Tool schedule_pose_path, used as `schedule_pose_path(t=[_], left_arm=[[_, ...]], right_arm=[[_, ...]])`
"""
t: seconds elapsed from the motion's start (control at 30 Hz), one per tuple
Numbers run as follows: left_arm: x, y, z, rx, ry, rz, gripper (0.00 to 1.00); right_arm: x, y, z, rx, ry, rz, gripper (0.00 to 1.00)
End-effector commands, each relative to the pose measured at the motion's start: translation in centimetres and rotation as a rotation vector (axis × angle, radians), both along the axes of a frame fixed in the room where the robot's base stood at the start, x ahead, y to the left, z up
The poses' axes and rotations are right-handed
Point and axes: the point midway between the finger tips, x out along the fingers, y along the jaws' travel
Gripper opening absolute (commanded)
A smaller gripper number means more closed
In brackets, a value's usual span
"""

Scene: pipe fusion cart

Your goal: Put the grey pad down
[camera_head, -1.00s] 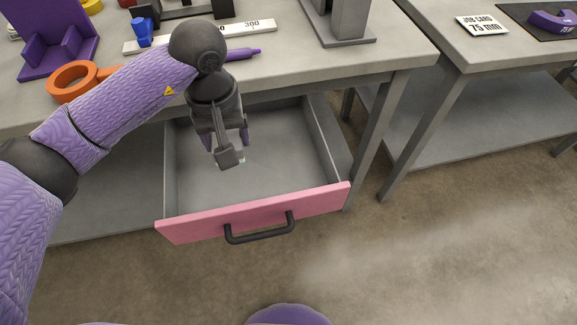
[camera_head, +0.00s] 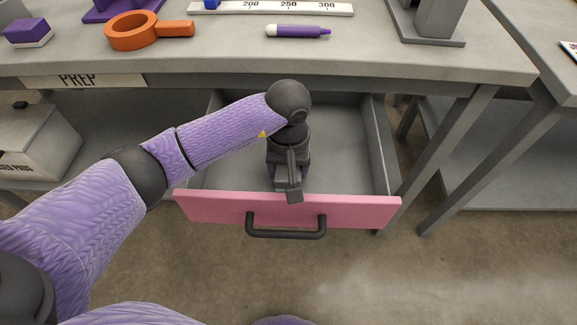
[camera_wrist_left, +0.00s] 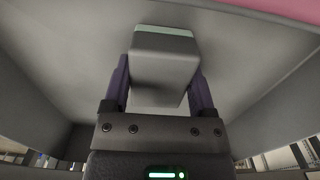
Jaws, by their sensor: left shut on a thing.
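The grey pad (camera_wrist_left: 165,68) is a small grey block with a pale green strip along its far edge. In the left wrist view it sits between the two purple fingers of my left gripper (camera_wrist_left: 160,85), which is shut on it. In the head view my left gripper (camera_head: 287,178) points down inside the open drawer (camera_head: 347,165), just behind its pink front. My wrist hides the pad there. I cannot tell whether the pad touches the drawer floor. My right gripper is not in view.
The drawer's pink front (camera_head: 365,213) with its black handle (camera_head: 286,232) faces me. On the bench above lie an orange ring (camera_head: 132,44), a purple marker (camera_head: 297,31) and a purple-and-white block (camera_head: 28,33). A lettered grey box (camera_head: 35,140) stands at lower left.

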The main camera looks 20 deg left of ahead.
Motion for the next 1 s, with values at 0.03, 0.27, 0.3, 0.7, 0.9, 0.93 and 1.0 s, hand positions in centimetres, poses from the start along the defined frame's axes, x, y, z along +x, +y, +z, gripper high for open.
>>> schedule_pose_path(t=[0.03,0.27,0.3,0.7,0.9,0.93,1.0], left_arm=[[0.0,0.0,-0.3,0.0,0.0,0.0,0.26],[0.0,0.0,-0.2,0.0,0.0,0.0,1.0],[0.0,0.0,-0.2,0.0,0.0,0.0,1.0],[0.1,0.0,7.1,0.0,-0.008,-0.002,1.0],[0.0,0.0,11.3,0.0,-0.004,0.0,1.0],[0.0,0.0,11.6,0.0,-0.003,0.0,1.0],[-0.1,0.0,12.1,0.001,-0.002,0.0,1.0]], right_arm=[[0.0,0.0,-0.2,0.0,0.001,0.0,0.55],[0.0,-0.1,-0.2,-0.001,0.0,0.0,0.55],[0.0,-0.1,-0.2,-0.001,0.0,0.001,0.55],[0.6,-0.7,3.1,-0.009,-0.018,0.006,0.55],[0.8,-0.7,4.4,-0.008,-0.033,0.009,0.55],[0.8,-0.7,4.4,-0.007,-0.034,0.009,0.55],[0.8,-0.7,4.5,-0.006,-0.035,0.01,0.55]])
